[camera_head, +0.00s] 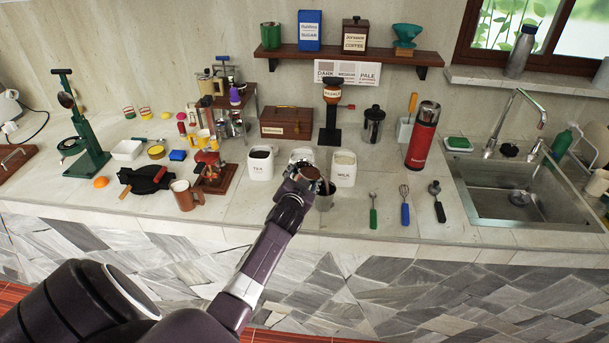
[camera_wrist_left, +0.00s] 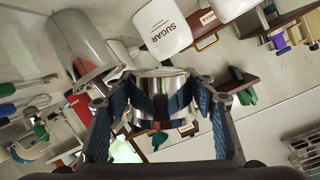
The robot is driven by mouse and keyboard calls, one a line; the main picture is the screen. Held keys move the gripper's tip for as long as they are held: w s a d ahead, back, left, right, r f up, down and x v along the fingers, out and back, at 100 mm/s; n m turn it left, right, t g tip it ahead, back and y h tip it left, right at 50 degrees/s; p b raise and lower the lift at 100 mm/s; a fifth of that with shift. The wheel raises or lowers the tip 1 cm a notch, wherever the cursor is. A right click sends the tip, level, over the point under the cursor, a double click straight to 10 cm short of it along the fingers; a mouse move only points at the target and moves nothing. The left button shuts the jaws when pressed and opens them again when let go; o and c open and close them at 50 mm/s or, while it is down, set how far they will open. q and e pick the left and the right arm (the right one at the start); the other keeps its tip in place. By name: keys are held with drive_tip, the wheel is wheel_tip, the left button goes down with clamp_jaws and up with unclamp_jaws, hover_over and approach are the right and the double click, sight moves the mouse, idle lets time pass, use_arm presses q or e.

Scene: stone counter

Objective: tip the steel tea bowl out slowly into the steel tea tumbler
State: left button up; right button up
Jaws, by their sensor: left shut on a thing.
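My left gripper (camera_head: 307,182) is shut on the steel tea bowl (camera_wrist_left: 163,92), whose shiny wall shows between the two blue-padded fingers in the wrist view. In the head view the bowl (camera_head: 309,172) shows a brown inside, mostly behind the gripper. The steel tea tumbler (camera_head: 325,198) stands upright on the counter just right of the gripper, partly hidden by it. In the wrist view the grey tumbler (camera_wrist_left: 85,45) is left of the bowl, close to the left finger. The bowl is above the counter; I cannot tell its exact tilt. No pouring stream is visible. My right gripper is not in view.
White canisters marked TEA (camera_head: 261,163) and MILK (camera_head: 343,168) stand behind, with the SUGAR canister (camera_wrist_left: 162,28) between them. A green-handled tool (camera_head: 373,212), blue whisk (camera_head: 404,206) and black-handled scoop (camera_head: 438,203) lie right of the tumbler. A brown mug (camera_head: 184,196) stands left.

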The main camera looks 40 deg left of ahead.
sight(314, 166)
use_arm(q)
drive_tip(key=shift+r+m+y, duration=0.2)
drive_tip(key=shift+m+y, duration=0.1)
drive_tip(key=shift+m, duration=0.3)
drive_tip(key=shift+d+m+g+y, duration=0.1)
drive_tip(key=shift+m+g+y, duration=0.3)
drive_tip(key=shift+m, duration=0.4)
drive_tip(key=shift+w+r+m, duration=0.1)
drive_tip(key=shift+r+m, duration=0.1)
drive_tip(key=shift+m, duration=0.3)
drive_tip(key=shift+d+y, duration=0.1)
drive_tip(key=shift+y, duration=0.2)
drive_tip(key=shift+r+m+g, duration=0.25)
drive_tip(key=shift+m+g, duration=0.05)
drive_tip(key=shift+m, duration=0.1)
drive_tip(key=shift+w+d+r+m+y, duration=0.25)
drive_tip(key=shift+r+m+y, duration=0.3)
drive_tip(key=shift+m, duration=0.45)
drive_tip(key=shift+w+d+r+m+g+y, duration=0.15)
drive_tip(key=shift+m+y, duration=0.1)
drive_tip(key=shift+m, duration=0.15)
drive_tip(key=shift+s+d+r+m+g+y, duration=0.1)
drive_tip(key=shift+d+m+g+y, duration=0.1)
drive_tip(key=shift+m, duration=0.2)
drive_tip(key=shift+w+d+r+m+y, duration=0.15)
drive_tip(key=shift+w+d+m+y, duration=0.05)
drive_tip(key=shift+m, duration=0.3)
drive_tip(key=shift+w+d+r+m+y, duration=0.15)
drive_tip(key=shift+m+y, duration=0.05)
drive_tip(key=shift+m, duration=0.3)
